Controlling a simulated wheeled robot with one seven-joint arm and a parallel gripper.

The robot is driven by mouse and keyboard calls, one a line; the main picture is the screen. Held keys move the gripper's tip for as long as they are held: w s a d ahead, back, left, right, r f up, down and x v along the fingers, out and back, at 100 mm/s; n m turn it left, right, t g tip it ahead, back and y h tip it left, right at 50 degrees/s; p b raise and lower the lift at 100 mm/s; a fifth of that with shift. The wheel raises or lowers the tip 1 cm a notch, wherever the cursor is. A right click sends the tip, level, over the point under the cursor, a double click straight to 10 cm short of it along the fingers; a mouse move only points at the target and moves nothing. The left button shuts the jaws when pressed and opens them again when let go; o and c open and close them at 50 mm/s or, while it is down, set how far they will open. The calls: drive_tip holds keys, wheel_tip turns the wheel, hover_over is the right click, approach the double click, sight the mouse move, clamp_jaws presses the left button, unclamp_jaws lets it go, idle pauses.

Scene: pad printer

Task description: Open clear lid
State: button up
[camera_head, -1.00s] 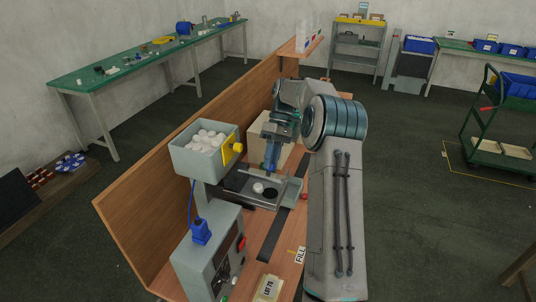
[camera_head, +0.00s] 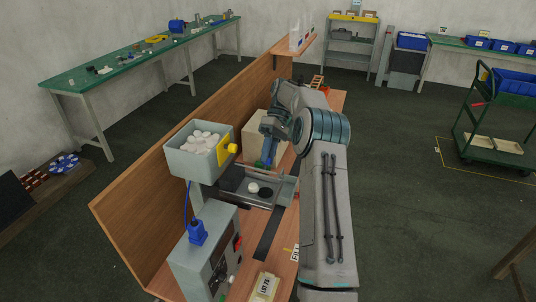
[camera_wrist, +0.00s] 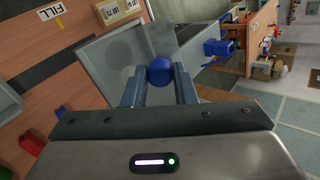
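The clear lid (camera_wrist: 185,40) shows as a see-through panel in front of my gripper in the wrist view; its exact tilt is hard to tell. A round blue knob (camera_wrist: 159,71) sits at its near edge. My gripper (camera_wrist: 160,82) has a finger on each side of the knob, and both appear to touch it. In the head view my gripper (camera_head: 265,162) is at the back of the grey tray area. There, a white disc (camera_head: 253,188) and a black disc (camera_head: 265,193) lie side by side. The lid is barely visible in that view.
A grey hopper (camera_head: 200,150) of white pieces with a yellow part stands left of the tray. The control box (camera_head: 207,255) is in front. A wooden partition (camera_head: 150,215) runs along the left. A beige box (camera_head: 252,133) stands behind my gripper.

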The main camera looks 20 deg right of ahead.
drive_tip(key=o, duration=0.4)
drive_tip(key=shift+o, duration=0.2)
drive_tip(key=shift+a, duration=0.1)
